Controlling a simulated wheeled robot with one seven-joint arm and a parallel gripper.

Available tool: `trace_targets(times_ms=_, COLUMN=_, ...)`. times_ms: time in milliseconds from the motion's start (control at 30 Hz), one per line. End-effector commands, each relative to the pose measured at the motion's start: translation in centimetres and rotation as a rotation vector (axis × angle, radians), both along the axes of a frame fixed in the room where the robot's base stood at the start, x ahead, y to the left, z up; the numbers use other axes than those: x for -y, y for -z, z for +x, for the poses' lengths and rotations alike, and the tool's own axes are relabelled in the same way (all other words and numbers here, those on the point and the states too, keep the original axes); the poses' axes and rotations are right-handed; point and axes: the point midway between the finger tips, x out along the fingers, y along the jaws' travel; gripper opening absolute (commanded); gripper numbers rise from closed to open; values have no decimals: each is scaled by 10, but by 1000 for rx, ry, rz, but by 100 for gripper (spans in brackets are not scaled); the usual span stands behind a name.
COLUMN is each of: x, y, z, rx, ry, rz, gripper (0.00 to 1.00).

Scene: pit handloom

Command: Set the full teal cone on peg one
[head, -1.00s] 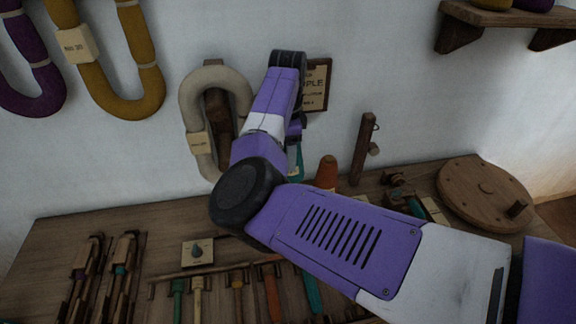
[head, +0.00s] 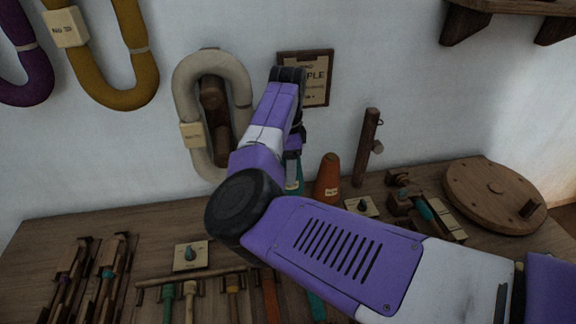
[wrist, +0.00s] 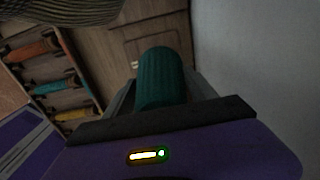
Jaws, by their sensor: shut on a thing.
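My gripper (wrist: 158,92) is shut on the teal cone (wrist: 160,75), which stands up between the fingers in the wrist view. In the head view my arm covers most of the gripper, and only a strip of the teal cone (head: 295,178) shows beside it, left of the orange cone. Whether the cone touches the table or a peg cannot be told. Peg one is not clearly seen; the area under the cone is hidden by my arm.
An orange cone (head: 327,178) stands close to the right. Behind it rises a wooden post (head: 366,148). A round wooden disc (head: 494,192) lies at the right of the table. A rack (head: 192,282) with several coloured tools is at the front. Cream yarn (head: 183,95) hangs on the wall.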

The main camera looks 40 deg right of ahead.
Motion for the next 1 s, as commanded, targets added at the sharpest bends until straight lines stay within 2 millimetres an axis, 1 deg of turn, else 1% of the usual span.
trace_targets(times_ms=300, x=0, y=30, z=0, rx=-1, ry=0, rz=0, gripper=15)
trace_targets(times_ms=500, x=0, y=45, z=0, rx=-1, ry=-1, rz=-2, gripper=15)
trace_targets(times_ms=633, x=0, y=49, z=0, rx=-1, ry=-1, rz=-1, gripper=15)
trace_targets(times_ms=1000, x=0, y=49, z=0, rx=-1, ry=0, rz=-1, gripper=15)
